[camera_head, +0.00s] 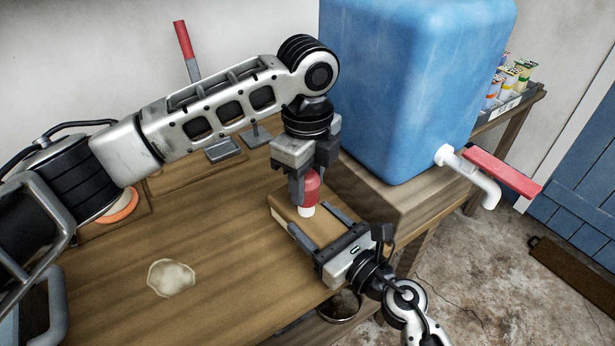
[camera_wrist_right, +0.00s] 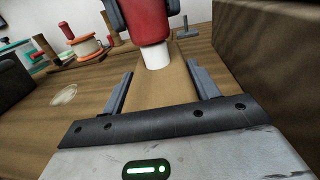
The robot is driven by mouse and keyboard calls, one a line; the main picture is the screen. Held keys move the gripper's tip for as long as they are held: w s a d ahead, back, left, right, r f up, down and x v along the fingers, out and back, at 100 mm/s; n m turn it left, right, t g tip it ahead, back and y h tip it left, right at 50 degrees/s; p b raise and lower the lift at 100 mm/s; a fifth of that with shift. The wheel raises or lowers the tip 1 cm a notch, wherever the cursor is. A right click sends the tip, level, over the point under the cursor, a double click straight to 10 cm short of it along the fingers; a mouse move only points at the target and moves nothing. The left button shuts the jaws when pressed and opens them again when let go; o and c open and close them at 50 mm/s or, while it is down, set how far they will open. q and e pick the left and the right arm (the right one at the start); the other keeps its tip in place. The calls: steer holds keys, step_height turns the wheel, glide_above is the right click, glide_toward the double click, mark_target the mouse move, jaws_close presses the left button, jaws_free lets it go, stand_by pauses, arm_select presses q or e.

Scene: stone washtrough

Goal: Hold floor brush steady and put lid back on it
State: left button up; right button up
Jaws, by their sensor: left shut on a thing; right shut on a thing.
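A light brown wooden block (camera_head: 318,234), apparently the floor brush, lies at the worktop's right edge. It also shows in the right wrist view (camera_wrist_right: 165,92). My right gripper (camera_head: 306,215) is shut on it, with one finger along each side. My left gripper (camera_head: 309,183) points down above the block's far part. It is shut on a red piece with a white lower end (camera_head: 312,188), apparently the lid, which stands roughly upright. In the right wrist view the red piece (camera_wrist_right: 146,20) has its white end at the block; I cannot tell whether they touch.
A big blue tank (camera_head: 410,80) with a white tap (camera_head: 470,175) and red lever stands close on the right. A pale round patch (camera_head: 171,278) lies on the wooden worktop. Grey tools (camera_head: 222,150) and an orange-and-white ring (camera_head: 120,208) are at the back left. The front middle is clear.

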arm_select(q)
steer(key=shift+f, duration=0.55)
arm_select(e)
jaws_close()
arm_select(q)
steer(key=m, duration=1)
steer(key=shift+a+m, duration=0.1)
steer(key=shift+m, duration=0.2)
steer(key=m, duration=1.2)
steer(key=shift+a, duration=0.1)
steer(key=o, duration=1)
steer(key=shift+c, duration=0.2)
